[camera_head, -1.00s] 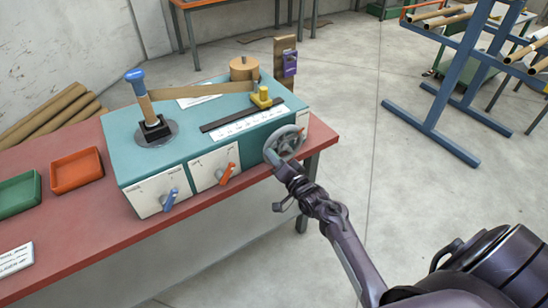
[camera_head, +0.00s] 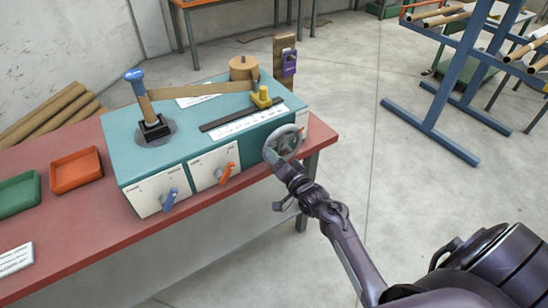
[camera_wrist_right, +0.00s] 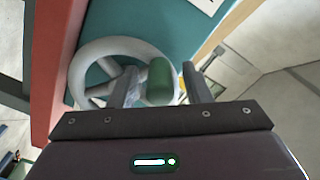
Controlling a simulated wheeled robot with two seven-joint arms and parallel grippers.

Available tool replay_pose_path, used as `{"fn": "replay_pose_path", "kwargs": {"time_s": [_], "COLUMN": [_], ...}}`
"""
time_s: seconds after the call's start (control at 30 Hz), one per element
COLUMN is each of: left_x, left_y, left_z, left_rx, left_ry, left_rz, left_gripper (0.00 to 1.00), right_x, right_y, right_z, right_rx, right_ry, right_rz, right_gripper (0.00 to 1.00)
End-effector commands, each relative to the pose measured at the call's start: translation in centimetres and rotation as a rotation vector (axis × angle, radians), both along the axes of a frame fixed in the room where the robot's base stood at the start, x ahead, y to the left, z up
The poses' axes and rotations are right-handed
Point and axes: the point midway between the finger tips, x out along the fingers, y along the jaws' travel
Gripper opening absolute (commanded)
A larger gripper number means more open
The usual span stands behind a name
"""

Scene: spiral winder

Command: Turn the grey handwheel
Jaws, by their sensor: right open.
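The grey handwheel (camera_head: 297,148) is on the front face of the teal winder box, near its right end. The wheel's rim and spokes (camera_wrist_right: 92,51) also show in the right wrist view. Its dark green handle (camera_wrist_right: 159,80) sticks out toward the wrist camera. My right gripper (camera_head: 280,163) is at the wheel's front. In the wrist view its two fingers (camera_wrist_right: 162,78) are apart, one on each side of the green handle. I cannot tell whether either finger touches it. My left gripper is not in view.
The winder box (camera_head: 112,153) stands on a red-topped bench (camera_head: 85,225). An orange lever (camera_head: 226,172) and a blue lever (camera_head: 169,197) are on its front, left of the wheel. A blue rack (camera_head: 450,90) stands at right, with open floor before it.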

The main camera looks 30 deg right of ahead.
Motion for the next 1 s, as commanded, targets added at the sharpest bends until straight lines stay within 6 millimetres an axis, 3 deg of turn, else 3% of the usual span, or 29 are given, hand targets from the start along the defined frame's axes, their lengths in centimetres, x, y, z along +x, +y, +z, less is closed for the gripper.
{"fn": "replay_pose_path", "kwargs": {"time_s": [0.3,0.5,1.0], "left_x": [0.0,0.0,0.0], "left_y": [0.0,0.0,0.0], "left_z": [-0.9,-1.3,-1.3], "left_rx": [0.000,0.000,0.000], "left_ry": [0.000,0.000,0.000], "left_rz": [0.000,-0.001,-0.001], "left_gripper": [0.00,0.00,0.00], "right_x": [-4.9,-7.2,-7.6], "right_y": [-0.4,-0.5,-0.6], "right_z": [-0.3,-0.2,-0.1], "right_rx": [0.000,0.001,0.001], "right_ry": [0.004,0.001,0.001], "right_rz": [0.000,-0.001,-0.001], "right_gripper": [0.44,0.44,0.44]}}
